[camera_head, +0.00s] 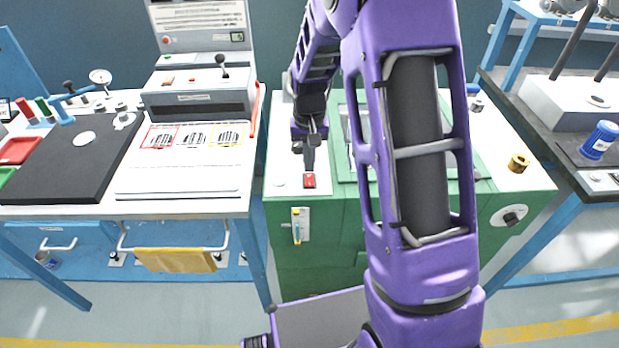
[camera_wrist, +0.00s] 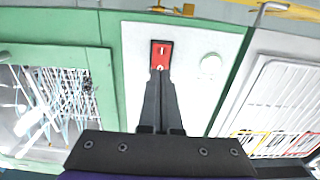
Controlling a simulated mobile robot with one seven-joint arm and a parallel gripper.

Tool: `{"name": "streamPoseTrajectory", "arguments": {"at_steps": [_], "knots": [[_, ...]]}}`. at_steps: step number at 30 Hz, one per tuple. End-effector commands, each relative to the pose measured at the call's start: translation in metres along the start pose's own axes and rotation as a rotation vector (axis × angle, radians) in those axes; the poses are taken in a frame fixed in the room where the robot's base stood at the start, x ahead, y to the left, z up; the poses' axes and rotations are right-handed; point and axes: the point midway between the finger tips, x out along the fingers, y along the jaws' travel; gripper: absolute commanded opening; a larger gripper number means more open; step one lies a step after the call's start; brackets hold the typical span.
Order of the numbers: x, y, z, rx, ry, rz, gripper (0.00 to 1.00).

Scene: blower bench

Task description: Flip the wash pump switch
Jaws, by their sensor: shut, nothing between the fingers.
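A red rocker switch (camera_head: 309,181) sits on the white panel at the front left of the green cabinet (camera_head: 315,250). In the wrist view the switch (camera_wrist: 160,53) stands in a dark frame and bears white marks, a bar and a ring. My gripper (camera_head: 310,167) points down at it, with its fingers together and empty. In the wrist view the tips of my gripper (camera_wrist: 160,72) are at the switch's near end, by the ring mark. I cannot tell whether they touch it. No label for the switch is readable.
A pale round cap (camera_wrist: 210,65) lies beside the switch. A glazed lid (camera_wrist: 55,95) over tangled strands is on its other side. A brass nut-like part (camera_head: 518,163) sits at the cabinet's right. A white bench (camera_head: 180,207) with a grey machine (camera_head: 200,95) stands left.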

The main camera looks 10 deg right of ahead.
Motion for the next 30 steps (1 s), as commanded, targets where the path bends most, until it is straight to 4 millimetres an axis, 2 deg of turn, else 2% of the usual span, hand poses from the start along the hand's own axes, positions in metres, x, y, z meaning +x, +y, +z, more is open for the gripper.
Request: {"name": "streamPoseTrajectory", "arguments": {"at_steps": [30], "knots": [[0.016, 0.0, 0.0, 0.0, -0.001, 0.0, 0.0]]}}
